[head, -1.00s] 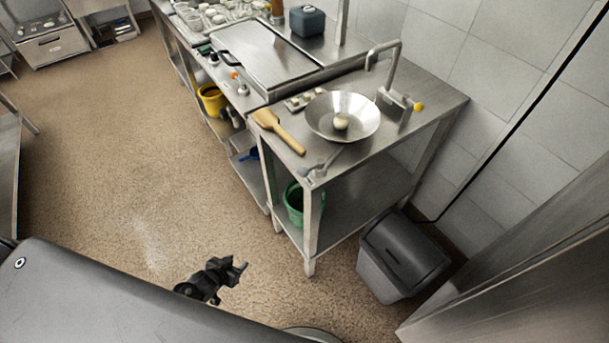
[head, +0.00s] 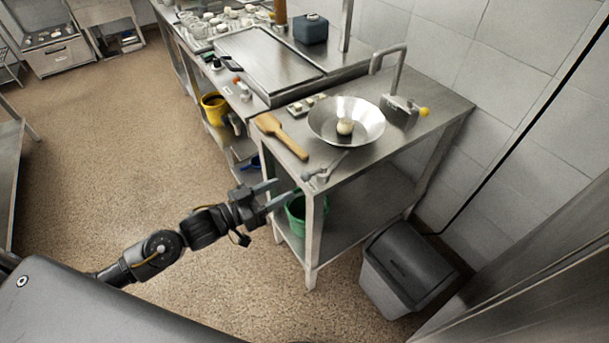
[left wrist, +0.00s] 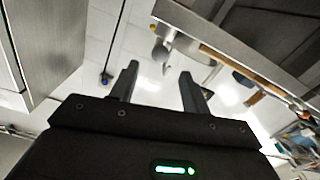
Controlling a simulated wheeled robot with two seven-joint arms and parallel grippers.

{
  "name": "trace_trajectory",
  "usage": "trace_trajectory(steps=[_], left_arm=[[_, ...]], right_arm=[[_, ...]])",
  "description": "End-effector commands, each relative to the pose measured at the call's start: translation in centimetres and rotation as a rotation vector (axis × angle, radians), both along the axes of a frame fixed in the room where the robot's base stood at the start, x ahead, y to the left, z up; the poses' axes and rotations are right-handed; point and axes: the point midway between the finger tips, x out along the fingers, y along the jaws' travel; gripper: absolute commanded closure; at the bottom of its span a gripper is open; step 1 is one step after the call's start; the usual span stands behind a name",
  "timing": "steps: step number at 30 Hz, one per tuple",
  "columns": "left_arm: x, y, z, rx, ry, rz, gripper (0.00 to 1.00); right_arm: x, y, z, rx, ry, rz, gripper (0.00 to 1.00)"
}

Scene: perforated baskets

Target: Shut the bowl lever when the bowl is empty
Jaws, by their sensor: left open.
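The shiny metal bowl (head: 370,123) sits on the near end of the steel counter. My right gripper is out of view.
A wooden paddle (head: 281,136) lies left of the bowl. A bent metal spout (head: 386,75) with a yellow knob (head: 424,112) stands behind it. A green bucket (head: 297,213) is on the lower shelf. A grey bin (head: 405,268) stands right of the counter. The floor at left is clear.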

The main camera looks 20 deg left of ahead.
Motion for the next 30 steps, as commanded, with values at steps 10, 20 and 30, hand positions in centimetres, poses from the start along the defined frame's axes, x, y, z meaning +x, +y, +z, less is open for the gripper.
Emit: trace_trajectory(steps=[10, 20, 30], left_arm=[[4.9, -4.1, 0.2, -0.001, -0.001, 0.0, 0.53], [6.4, -5.4, 0.0, 0.002, -0.001, 0.0, 0.53], [6.4, -5.3, 0.0, 0.002, -0.001, 0.0, 0.72]], right_arm=[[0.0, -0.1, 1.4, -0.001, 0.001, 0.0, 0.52], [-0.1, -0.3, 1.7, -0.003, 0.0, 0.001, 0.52], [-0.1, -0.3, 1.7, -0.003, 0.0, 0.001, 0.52]])
